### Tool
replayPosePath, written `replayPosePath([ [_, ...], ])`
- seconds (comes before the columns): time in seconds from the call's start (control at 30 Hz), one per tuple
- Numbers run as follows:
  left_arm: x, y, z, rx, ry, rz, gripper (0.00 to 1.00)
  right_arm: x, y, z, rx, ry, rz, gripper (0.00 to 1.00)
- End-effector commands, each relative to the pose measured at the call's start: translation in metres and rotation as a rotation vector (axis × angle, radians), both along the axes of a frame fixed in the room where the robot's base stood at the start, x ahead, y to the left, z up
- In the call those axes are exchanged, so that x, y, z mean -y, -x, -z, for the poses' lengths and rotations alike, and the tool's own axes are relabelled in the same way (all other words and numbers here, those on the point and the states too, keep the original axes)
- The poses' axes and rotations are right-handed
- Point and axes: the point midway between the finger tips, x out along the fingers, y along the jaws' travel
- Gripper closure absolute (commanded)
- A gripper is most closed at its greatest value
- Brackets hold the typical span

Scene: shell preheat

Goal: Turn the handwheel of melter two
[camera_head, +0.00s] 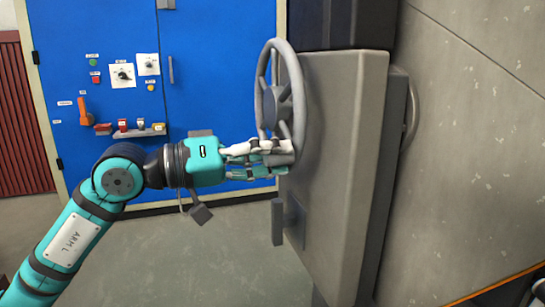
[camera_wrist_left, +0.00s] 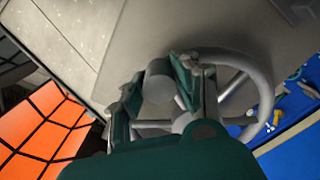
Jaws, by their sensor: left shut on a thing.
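The grey handwheel (camera_head: 296,80) stands on the side of a grey housing (camera_head: 345,150) in the head view. In the left wrist view its curved rim (camera_wrist_left: 266,95) and spokes show beyond my fingers. My left gripper (camera_head: 278,158) reaches in from the left to the lower part of the wheel. It is shut on the handwheel, with a pale grey cylindrical part (camera_wrist_left: 159,82) between its fingers in the wrist view. The fingers hide part of the lower rim. My right gripper is in neither view.
A blue cabinet (camera_head: 215,60) with knobs, buttons and an orange lever (camera_head: 84,110) stands behind. A grey bracket or handle (camera_head: 278,222) juts from the housing below the wheel. Open floor (camera_head: 200,260) lies below my left arm.

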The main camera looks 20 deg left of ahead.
Motion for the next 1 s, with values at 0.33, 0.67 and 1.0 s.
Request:
replayPosePath([
  [0.33,0.001,0.000,0.002,-0.006,-0.002,0.003,0.56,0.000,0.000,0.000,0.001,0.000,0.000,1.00],
  [0.67,0.000,0.000,0.001,-0.003,-0.001,0.001,0.47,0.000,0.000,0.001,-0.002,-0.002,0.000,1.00],
  [1.0,-0.040,0.025,0.003,-0.007,-0.001,-0.005,0.47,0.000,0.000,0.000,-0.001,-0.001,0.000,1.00],
])
